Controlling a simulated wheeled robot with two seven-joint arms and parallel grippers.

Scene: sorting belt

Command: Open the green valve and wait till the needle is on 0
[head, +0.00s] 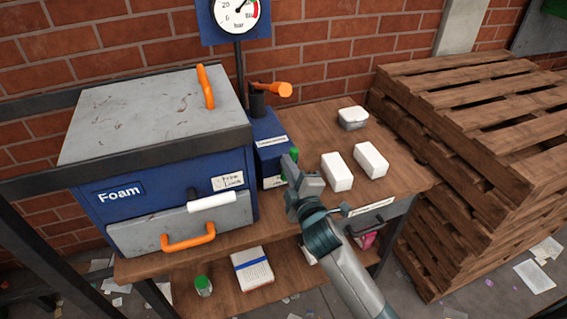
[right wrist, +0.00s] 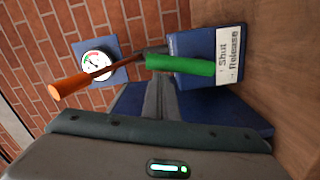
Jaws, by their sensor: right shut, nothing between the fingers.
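The green valve handle (head: 294,152) sits on the front of a small blue box (head: 268,137) beside the Foam machine. In the right wrist view the green handle (right wrist: 182,65) lies across the box, its free end near a white label (right wrist: 230,57) reading "Shut" and "Release". My right gripper (head: 289,163) is shut and empty, its fingertips close to the handle. Whether they touch it I cannot tell. The gauge (head: 234,15) is cut off at the top of the head view. It also shows in the right wrist view (right wrist: 97,64), too small to read the needle exactly. My left gripper is out of view.
The Foam machine (head: 160,185) has orange handles and stands left on a wooden table (head: 310,120). An orange lever (head: 272,90) rises behind the blue box. Stacked pallets (head: 470,130) stand beyond.

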